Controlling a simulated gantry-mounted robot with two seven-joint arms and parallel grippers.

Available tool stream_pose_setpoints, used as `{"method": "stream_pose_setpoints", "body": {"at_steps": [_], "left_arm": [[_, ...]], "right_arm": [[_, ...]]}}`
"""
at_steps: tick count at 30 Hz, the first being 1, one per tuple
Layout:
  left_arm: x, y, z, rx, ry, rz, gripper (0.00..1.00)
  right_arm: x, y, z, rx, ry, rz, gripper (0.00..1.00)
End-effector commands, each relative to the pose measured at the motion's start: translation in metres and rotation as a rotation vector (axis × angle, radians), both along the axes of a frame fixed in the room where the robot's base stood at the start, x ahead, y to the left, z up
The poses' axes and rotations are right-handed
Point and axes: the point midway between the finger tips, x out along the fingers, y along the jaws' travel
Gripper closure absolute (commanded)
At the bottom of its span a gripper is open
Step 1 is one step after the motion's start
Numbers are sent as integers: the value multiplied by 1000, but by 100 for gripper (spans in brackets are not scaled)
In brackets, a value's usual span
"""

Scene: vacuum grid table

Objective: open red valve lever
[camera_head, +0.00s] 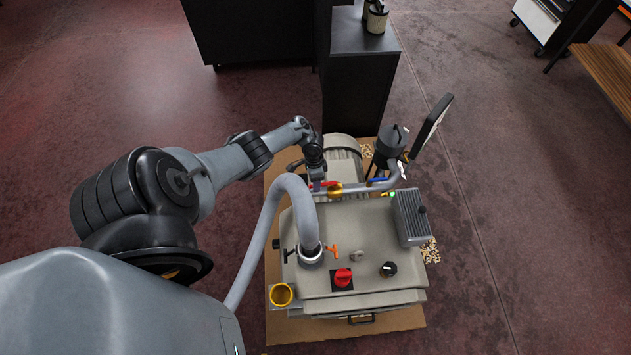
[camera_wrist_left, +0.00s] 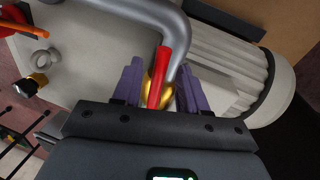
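The red valve lever (camera_wrist_left: 166,66) stands out in the left wrist view, in front of a brass valve body (camera_wrist_left: 150,88) on a grey pipe. In the head view the red lever (camera_head: 326,184) shows only partly beside the brass valve (camera_head: 335,190), at the back of the machine; my gripper covers some of it. My left gripper (camera_head: 318,184) is over the lever. In the left wrist view its two purple fingers (camera_wrist_left: 160,86) are apart, one on each side of the lever, with visible gaps. My right gripper is in neither view.
A blue lever (camera_head: 377,180) sits farther right on the pipe (camera_head: 362,188). A ribbed motor (camera_head: 342,148) lies behind, and a tilted panel (camera_head: 431,125) stands at right. An orange handle (camera_head: 332,249) and red knob (camera_head: 342,278) are nearer.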

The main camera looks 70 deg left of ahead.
Motion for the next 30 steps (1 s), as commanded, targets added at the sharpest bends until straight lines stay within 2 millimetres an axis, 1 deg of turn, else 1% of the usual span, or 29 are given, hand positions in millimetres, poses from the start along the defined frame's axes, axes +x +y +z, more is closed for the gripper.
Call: {"method": "stream_pose_setpoints", "body": {"at_steps": [7,11,14,21,24,30], "left_arm": [[1,0,1,0,-1,-1,58],[1,2,8,1,-2,-2,58],[2,4,20,1,-3,-3,58],[2,12,61,3,-2,-3,58],[3,15,76,2,-3,-2,58],[4,20,98,1,-2,-2,58]], "right_arm": [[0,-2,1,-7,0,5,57],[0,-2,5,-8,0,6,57],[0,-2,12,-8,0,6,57],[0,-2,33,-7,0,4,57],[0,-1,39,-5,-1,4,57],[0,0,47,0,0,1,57]]}}
